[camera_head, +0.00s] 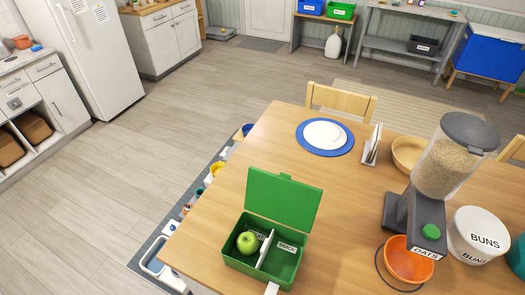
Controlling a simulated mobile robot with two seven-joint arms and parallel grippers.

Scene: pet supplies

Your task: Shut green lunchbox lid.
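The green lunchbox (232,258) stands on the near left part of the wooden table. Its green lid (283,199) is open, raised upright at the back of the box. A white divider splits the box into two compartments. A green apple (247,242) lies in the left compartment. The right compartment has a label that seems to read "SNACK" and looks empty. Neither of my grippers shows in the head view.
An oats dispenser (445,170) stands on the table to the right, with an orange bowl (408,262) at its front and a white "BUNS" tub (478,235) beside it. A white plate on a blue mat (309,148) lies farther back. The wood (345,205) between lunchbox and dispenser is clear. A low row of bowls runs along the floor left of the table.

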